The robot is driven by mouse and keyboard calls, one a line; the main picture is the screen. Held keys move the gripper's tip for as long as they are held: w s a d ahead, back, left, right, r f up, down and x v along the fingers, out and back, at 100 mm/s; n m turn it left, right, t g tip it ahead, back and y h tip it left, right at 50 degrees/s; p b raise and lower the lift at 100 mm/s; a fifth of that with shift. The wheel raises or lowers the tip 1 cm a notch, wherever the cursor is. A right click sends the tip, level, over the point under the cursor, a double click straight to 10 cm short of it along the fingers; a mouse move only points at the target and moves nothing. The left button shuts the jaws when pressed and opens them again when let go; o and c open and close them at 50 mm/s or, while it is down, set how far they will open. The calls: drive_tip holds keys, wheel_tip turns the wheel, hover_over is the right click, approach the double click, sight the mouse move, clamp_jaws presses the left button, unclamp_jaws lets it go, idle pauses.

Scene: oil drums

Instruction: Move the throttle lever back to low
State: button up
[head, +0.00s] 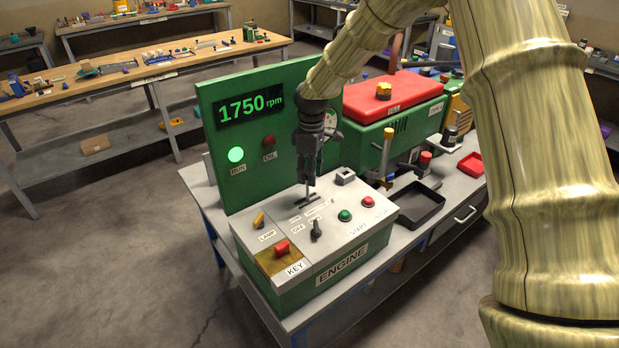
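The throttle lever (307,192) is a thin grey stem rising from a dark slot on top of the green engine control box (345,277). Its upper end is hidden by my gripper (309,178), which points down right over it. The fingers look close together around or against the lever's top, but I cannot tell if they are shut on it. The slot's labels, one reading LOW, are small and partly hidden. The display (250,106) on the green panel reads 1750 rpm, and the RUN lamp (236,154) glows green.
The box top also has a yellow lamp switch (258,220), red key (282,247), black selector knob (316,231), green start button (345,215) and red stop button (368,202). A black tray (414,206) lies to the right. The upright green panel (215,120) stands behind my gripper.

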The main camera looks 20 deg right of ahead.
sight(308, 188)
drive_tip(key=shift+w+f, duration=0.15)
drive_tip(key=shift+f, duration=0.4)
drive_tip(key=shift+w+f, duration=0.15)
drive_tip(key=shift+f, duration=0.7)
drive_tip(key=shift+s+f+p, duration=0.15)
drive_tip(key=shift+s+p, duration=0.15)
drive_tip(key=shift+s, duration=0.15)
drive_tip(key=shift+w+f, duration=0.25)
drive_tip(key=shift+r, duration=0.15)
clamp_jaws()
